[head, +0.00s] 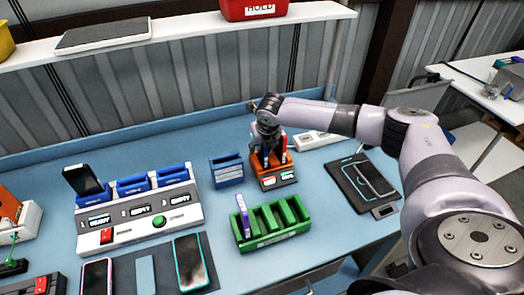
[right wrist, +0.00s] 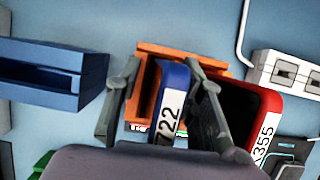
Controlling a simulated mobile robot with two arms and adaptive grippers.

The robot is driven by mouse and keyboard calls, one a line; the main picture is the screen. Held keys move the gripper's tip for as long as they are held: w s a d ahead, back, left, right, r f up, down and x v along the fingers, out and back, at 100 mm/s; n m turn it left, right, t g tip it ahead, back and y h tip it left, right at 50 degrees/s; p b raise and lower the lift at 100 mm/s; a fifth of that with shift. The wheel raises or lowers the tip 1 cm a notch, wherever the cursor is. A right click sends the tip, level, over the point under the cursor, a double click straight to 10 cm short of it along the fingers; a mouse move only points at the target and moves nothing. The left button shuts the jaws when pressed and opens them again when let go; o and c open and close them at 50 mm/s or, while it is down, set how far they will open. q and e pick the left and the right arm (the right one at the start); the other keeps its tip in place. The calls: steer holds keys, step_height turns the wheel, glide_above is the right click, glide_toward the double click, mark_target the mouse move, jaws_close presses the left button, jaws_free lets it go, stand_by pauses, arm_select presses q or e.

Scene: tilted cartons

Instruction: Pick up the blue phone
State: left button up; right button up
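The blue phone (right wrist: 173,76) stands in an orange dock (head: 279,182), with a white label ending in 722, in the right wrist view. A red phone (right wrist: 270,102) labelled 355 stands just right of it; its red edge also shows in the head view (head: 284,147). My right gripper (right wrist: 163,72) is open, one finger on each side of the blue phone. A gap shows between the left finger and the phone; the right finger is close to it, between the two phones. My left gripper is out of view.
A blue holder (head: 227,172) is left of the dock, and a green rack (head: 272,236) with a purple item is in front. A white charging station (head: 140,222) stands left. A phone on a dark mat (head: 350,193) lies right. A white power strip (right wrist: 285,72) is behind.

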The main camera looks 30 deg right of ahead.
steer(key=shift+c, duration=0.6)
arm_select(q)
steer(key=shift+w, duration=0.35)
arm_select(e)
jaws_close()
steer(key=shift+r, duration=0.15)
